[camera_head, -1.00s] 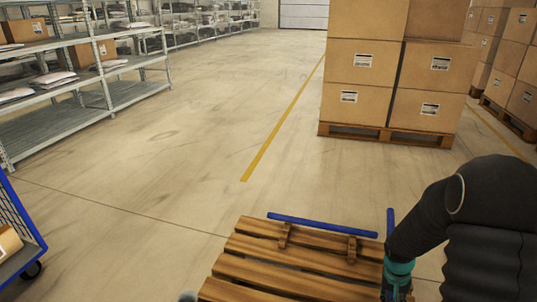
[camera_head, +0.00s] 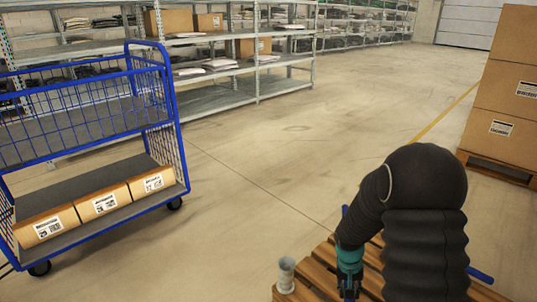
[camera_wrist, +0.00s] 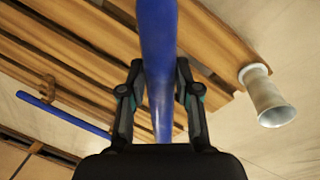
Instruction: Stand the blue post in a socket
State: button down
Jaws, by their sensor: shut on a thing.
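My gripper (camera_head: 349,284) is shut on a blue post (camera_wrist: 158,45), low over the wooden pallet (camera_head: 318,268). In the wrist view the post runs between the two fingers (camera_wrist: 160,95). In the head view, only its end (camera_head: 345,211) and a bit near the fingers show; my arm hides the rest. A grey flared socket (camera_head: 286,275) stands at the pallet's near left corner, left of my gripper. In the wrist view the socket (camera_wrist: 268,100) is to the right of the held post, apart from it. Another blue post (camera_wrist: 62,114) lies along the pallet's side; one end (camera_head: 481,276) shows at right.
A blue wire trolley (camera_head: 174,110) with several cartons (camera_head: 105,203) on its lower deck stands at left. Shelving (camera_head: 258,85) lines the back. Stacked boxes (camera_head: 503,105) stand at right. The floor between trolley and pallet is clear.

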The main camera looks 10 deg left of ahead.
jog(key=w+a+r+m+g+y+p, duration=0.2)
jog(key=w+a+r+m+y+p, duration=0.15)
jog(key=a+r+m+y, duration=1.15)
jog(key=w+a+r+m+t+y, duration=0.1)
jog(key=w+r+m+t, duration=0.25)
jog(key=r, duration=0.65)
jog(key=w+a+r+m+t+y, duration=0.1)
jog(key=w+r+m+t, duration=0.2)
jog(key=r, duration=0.6)
jog(key=w+a+r+m+t+y, duration=0.1)
jog(key=w+a+r+t, duration=0.2)
jog(key=r, duration=0.7)
notch_tip(320, 180, down, 16)
jog(key=d+t+b, duration=0.1)
jog(key=b, duration=0.7)
jog(key=shift+d, duration=0.25)
jog(key=shift+w+r, duration=0.1)
